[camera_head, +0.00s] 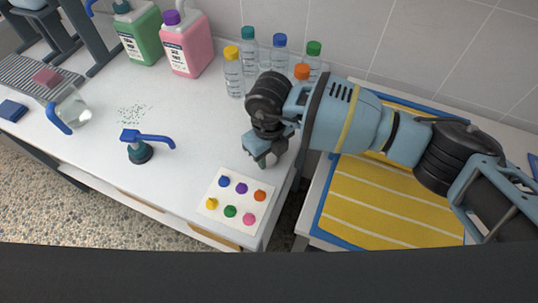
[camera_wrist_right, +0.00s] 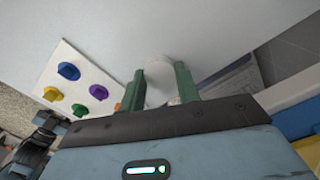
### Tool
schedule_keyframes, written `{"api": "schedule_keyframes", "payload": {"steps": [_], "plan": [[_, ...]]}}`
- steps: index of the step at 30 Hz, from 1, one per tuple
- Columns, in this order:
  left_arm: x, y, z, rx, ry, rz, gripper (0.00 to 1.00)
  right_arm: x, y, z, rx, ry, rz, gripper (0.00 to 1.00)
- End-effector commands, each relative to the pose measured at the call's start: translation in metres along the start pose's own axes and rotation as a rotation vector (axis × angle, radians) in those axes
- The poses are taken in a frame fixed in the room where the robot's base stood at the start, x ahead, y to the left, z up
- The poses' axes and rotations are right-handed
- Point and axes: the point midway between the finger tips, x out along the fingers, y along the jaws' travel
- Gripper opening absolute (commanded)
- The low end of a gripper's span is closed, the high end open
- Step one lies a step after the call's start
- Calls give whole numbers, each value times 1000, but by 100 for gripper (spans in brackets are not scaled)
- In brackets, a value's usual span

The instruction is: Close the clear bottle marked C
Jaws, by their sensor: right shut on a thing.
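Several clear bottles with coloured caps stand at the back of the white table. One has a yellow cap (camera_head: 234,73), one a teal cap (camera_head: 249,45), one a blue cap (camera_head: 279,49) and one a green cap (camera_head: 312,58). An orange cap (camera_head: 302,71) shows behind my right arm, its bottle mostly hidden. I cannot read a C on any of them. My right gripper (camera_head: 262,162) points down just behind the card of coloured caps. In the right wrist view, its green fingers are shut on a whitish round thing (camera_wrist_right: 158,75); I cannot tell what it is. My left gripper is out of view.
A white card (camera_head: 225,211) with several coloured caps lies near the front edge. A yellow striped mat (camera_head: 365,200) with blue border lies right.

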Motion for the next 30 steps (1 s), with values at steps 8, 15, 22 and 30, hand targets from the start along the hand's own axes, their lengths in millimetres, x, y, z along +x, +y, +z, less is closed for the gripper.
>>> {"api": "schedule_keyframes", "payload": {"steps": [8,15,22,30], "plan": [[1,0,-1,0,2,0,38,-17,0,0,0,-2,0,12],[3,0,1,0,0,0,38,-36,23,0,-6,1,3,12],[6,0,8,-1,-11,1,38,-41,83,-2,-7,0,2,12],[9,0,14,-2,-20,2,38,-47,138,-4,-4,0,1,12]]}}
